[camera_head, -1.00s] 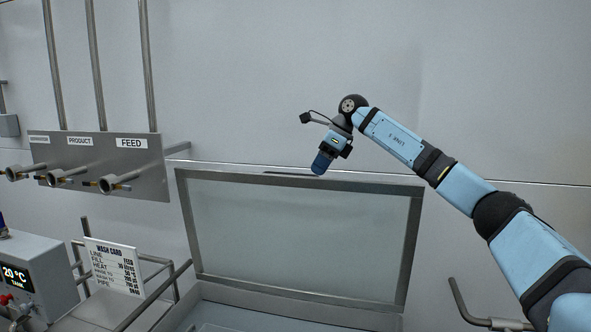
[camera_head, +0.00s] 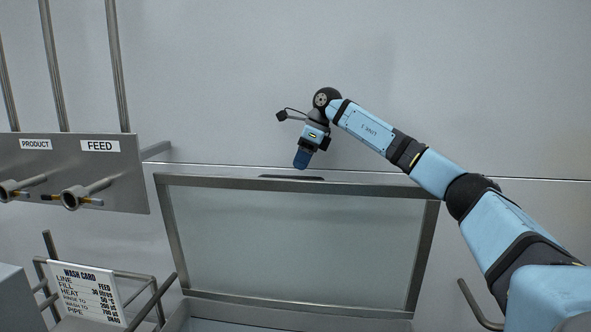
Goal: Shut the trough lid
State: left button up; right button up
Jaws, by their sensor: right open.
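The trough lid (camera_head: 297,240) stands raised, nearly upright, in the middle of the head view. It is a clear pane in a grey metal frame, with a dark handle strip (camera_head: 291,178) on its top edge. A little of the trough (camera_head: 240,326) shows below it at the bottom edge of the view. My right gripper (camera_head: 301,160) is open and points down just above the lid's top edge, near the handle strip. I cannot tell whether it touches the lid. My left gripper is not in view.
A metal panel with pipe ports labelled PRODUCT and FEED (camera_head: 75,165) is on the left wall. A wash card (camera_head: 87,293) stands in a rail frame at lower left. A bent metal bar (camera_head: 476,303) is at lower right. The wall above the lid is clear.

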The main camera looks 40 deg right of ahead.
jog(key=shift+x, duration=1.8)
jog(key=shift+c, duration=0.4)
grip_shut()
